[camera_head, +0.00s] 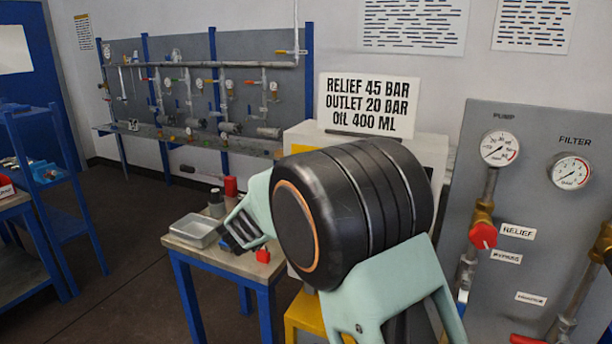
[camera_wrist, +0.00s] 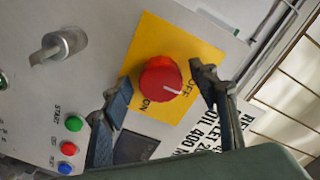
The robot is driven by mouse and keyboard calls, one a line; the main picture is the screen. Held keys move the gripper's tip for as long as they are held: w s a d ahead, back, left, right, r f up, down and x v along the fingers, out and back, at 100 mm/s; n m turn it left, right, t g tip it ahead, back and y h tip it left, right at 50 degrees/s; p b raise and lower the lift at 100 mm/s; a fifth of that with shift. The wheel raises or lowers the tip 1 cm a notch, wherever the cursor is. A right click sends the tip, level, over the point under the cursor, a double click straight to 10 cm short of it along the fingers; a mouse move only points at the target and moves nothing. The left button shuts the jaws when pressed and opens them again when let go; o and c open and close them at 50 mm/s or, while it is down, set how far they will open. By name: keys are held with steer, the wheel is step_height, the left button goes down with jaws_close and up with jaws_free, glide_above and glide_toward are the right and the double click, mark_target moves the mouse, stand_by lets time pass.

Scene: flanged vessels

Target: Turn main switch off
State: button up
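The main switch is a round red knob (camera_wrist: 161,78) on a yellow plate (camera_wrist: 190,50) marked OFF and ON, seen in the wrist view. A white line on the knob points towards the right of that picture, between the two words. My gripper (camera_wrist: 158,97) is open, with one finger on the left of the knob and one on its right. I cannot tell whether either finger touches it. In the head view my gripper (camera_head: 247,228) is partly hidden by my arm, which also covers most of the switch cabinet (camera_head: 430,150).
Beside the switch are a metal handle (camera_wrist: 58,46), a green START button (camera_wrist: 74,123), a red button (camera_wrist: 68,149) and a blue button (camera_wrist: 65,168). A small table with a metal tray (camera_head: 195,230) stands near my gripper. A gauge panel (camera_head: 540,200) stands at the right.

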steer(key=v, duration=1.2)
